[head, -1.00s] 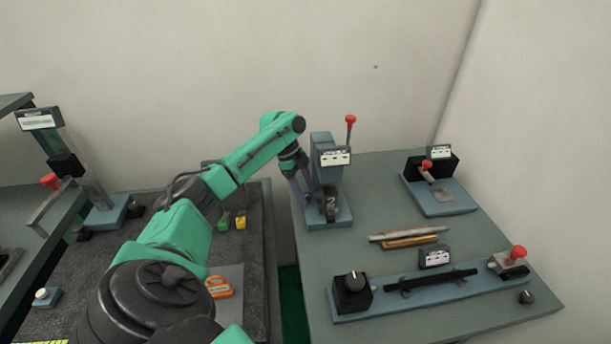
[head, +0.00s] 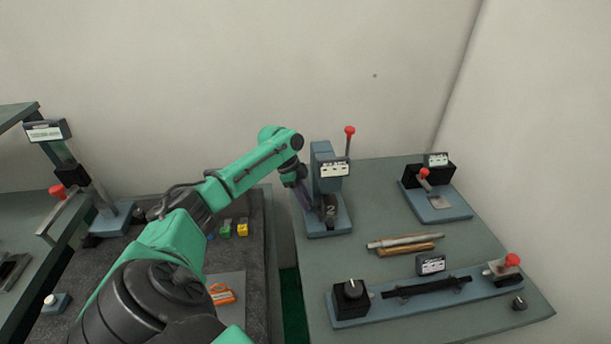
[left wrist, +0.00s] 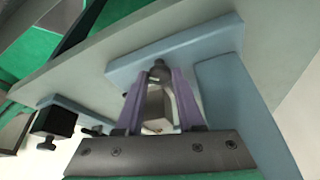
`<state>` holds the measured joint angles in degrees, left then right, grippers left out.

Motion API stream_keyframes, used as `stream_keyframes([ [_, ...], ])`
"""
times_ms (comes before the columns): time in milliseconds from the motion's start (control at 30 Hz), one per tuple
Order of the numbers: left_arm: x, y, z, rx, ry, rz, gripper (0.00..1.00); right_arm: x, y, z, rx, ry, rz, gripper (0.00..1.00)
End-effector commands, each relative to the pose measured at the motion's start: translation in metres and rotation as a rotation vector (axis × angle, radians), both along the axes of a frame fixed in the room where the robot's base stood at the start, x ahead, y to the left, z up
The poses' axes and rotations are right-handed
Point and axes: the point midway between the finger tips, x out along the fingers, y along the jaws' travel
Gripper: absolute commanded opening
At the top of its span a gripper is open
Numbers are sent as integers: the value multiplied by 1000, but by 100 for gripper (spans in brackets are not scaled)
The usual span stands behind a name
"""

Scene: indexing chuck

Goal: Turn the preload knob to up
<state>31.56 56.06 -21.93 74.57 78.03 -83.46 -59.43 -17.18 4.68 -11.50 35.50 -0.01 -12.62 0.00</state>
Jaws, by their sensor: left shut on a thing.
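My left gripper (head: 312,210) reaches the base of the blue upright stand (head: 319,160), which has a red-tipped lever. In the left wrist view its purple fingers (left wrist: 159,80) are shut on a small dark knob-like part (left wrist: 159,70) low on the stand. A grey block shows between the fingers. A dark part marked "2" (head: 331,211) is beside the gripper in the head view. A black knob with a white pointer mark (head: 351,286) sits on a black block at front. I cannot read which knob is the preload knob. My right gripper is not in view.
A long blue fixture (head: 400,305) lies along the table's front, with a red-knobbed clamp (head: 510,265). Another blue fixture (head: 440,212) stands at back right. A dark mat (head: 255,285) lies left, across a gap.

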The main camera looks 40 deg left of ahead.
Motion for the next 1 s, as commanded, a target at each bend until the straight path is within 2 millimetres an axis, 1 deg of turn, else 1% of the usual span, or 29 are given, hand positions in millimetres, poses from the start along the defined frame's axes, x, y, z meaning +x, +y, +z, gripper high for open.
stream_keyframes([
  [33, -1, 0, 8, 1, 0, 36, 0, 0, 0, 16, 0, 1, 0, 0],
  [200, -2, -2, 10, 0, 0, 191, 0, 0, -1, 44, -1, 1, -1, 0],
  [400, -2, -3, 10, -1, -3, 376, 0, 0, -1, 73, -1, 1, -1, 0],
  [500, -2, -3, 8, -1, -3, 463, 0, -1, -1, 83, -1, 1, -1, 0],
  [600, -2, -4, 6, 0, -4, 539, 0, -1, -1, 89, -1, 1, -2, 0],
  [800, -2, -4, 4, 1, -6, 658, 0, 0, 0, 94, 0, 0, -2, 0],
  [1000, -1, -4, 4, -1, -8, 725, 0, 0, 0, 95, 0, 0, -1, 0],
])
